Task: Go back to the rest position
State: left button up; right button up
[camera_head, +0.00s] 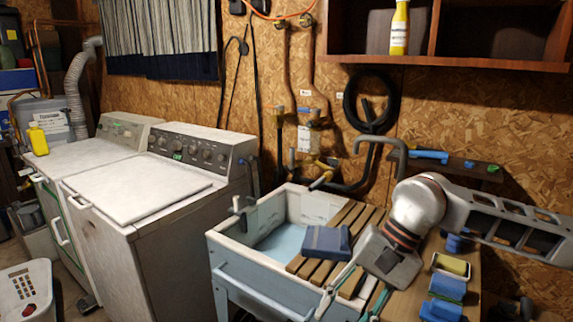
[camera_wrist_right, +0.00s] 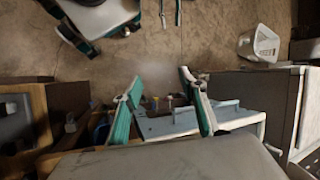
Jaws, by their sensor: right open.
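My right arm comes in from the right in the head view. My right gripper (camera_head: 352,304) points down over the front of the slatted wooden board on the sink (camera_head: 222,247). Its two teal fingers are spread apart with nothing seen between them. In the right wrist view the open fingers (camera_wrist_right: 160,88) stand apart, with the floor and part of a pale blue edge beyond them. My left gripper does not show in the head view, and I cannot make it out in the wrist view.
A dark blue item (camera_head: 325,241) lies on the slats (camera_head: 358,217) close to my right gripper. Blue and yellow containers (camera_head: 447,287) stand on a wooden surface below my right arm. A washing machine (camera_head: 160,240) is left of the sink. A shelf (camera_head: 440,61) with a yellow bottle (camera_head: 399,30) hangs above.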

jog(key=s+a+r+m+y, duration=0.3)
jog(key=a+m+y, duration=0.4)
jog(key=a+m, duration=0.15)
jog(key=s+a+r+m+y, duration=0.3)
jog(key=s+a+m+y, duration=0.1)
jog(key=a+m+y, duration=0.4)
jog(key=w+d+f+m+t+h, duration=0.25)
jog(key=w+m+t, duration=0.25)
jog(key=m+t, duration=0.45)
jog(key=w+d+f+m+t+h, duration=0.1)
jog(key=w+d+f+m+t, duration=0.4)
jog(key=m, duration=0.8)
jog(key=d+f+m+t+h, duration=0.4)
jog(key=d+f+m+h, duration=0.35)
jog(key=f+m, duration=0.5)
jog(key=s+d+f+m+g+h, duration=0.2)
jog(key=s+d+f+m, duration=0.1)
jog(key=f, duration=0.4)
jog(key=s+d+f+m+g+h, duration=0.1)
jog(key=s+d+f+m+h, duration=0.1)
jog(key=s+d+f+m, duration=0.2)
jog(key=s+d+f+m+g+h, duration=0.2)
jog(key=s+d+f+m+h, duration=0.1)
jog(key=s+f, duration=0.5)
notch_tip(320, 180, down, 2)
jog(key=shift+s+d+f+m+g, duration=0.3)
jog(key=shift+d+m, duration=0.45)
jog(key=shift+m, duration=0.5)
